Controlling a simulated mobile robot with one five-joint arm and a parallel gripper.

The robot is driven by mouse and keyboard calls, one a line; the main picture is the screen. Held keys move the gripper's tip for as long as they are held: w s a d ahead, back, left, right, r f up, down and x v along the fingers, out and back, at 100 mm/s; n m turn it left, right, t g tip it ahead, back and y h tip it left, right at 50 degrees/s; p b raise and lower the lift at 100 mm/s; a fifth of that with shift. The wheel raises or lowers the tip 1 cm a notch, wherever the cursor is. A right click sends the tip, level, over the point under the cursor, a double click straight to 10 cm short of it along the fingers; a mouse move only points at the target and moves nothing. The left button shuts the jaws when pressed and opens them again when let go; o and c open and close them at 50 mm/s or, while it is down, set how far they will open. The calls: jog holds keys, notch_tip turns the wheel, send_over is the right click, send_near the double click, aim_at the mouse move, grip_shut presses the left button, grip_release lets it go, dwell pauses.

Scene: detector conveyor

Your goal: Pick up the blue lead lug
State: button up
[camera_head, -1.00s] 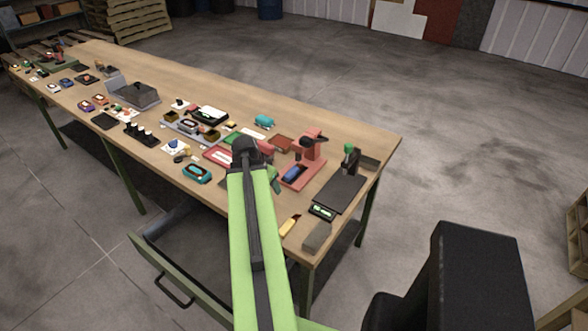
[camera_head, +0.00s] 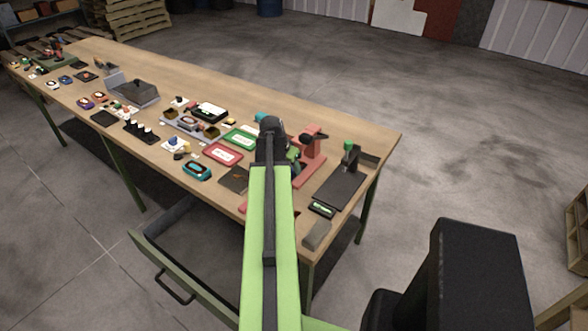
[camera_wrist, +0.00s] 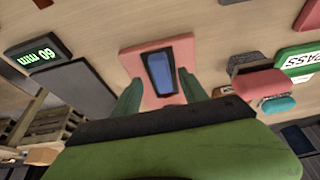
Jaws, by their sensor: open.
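The blue lead lug (camera_wrist: 160,73) lies on the pink-red base (camera_wrist: 133,61) of a fixture, in the middle of the wrist view. My gripper (camera_wrist: 158,91) is open, with one green finger on each side of the lug and the near end of the base between them. I cannot tell how high the fingers are above it. In the head view, my arm and gripper hide the lug. The red fixture's upright (camera_head: 313,143) shows just right of my gripper there.
A dark plate with a green-topped stand (camera_head: 340,190) is right of the fixture, with a small "60 mm" display (camera_head: 322,210) in front. Red (camera_head: 222,153) and green (camera_head: 240,138) trays lie left of my arm. The table's back strip is clear.

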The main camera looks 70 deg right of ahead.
jog(key=d, duration=0.1)
jog(key=d+f+b, duration=0.1)
jog(key=d, duration=0.1)
jog(key=shift+s+f, duration=0.25)
jog(key=shift+s, duration=0.1)
jog(key=shift+r, duration=0.15)
grip_shut()
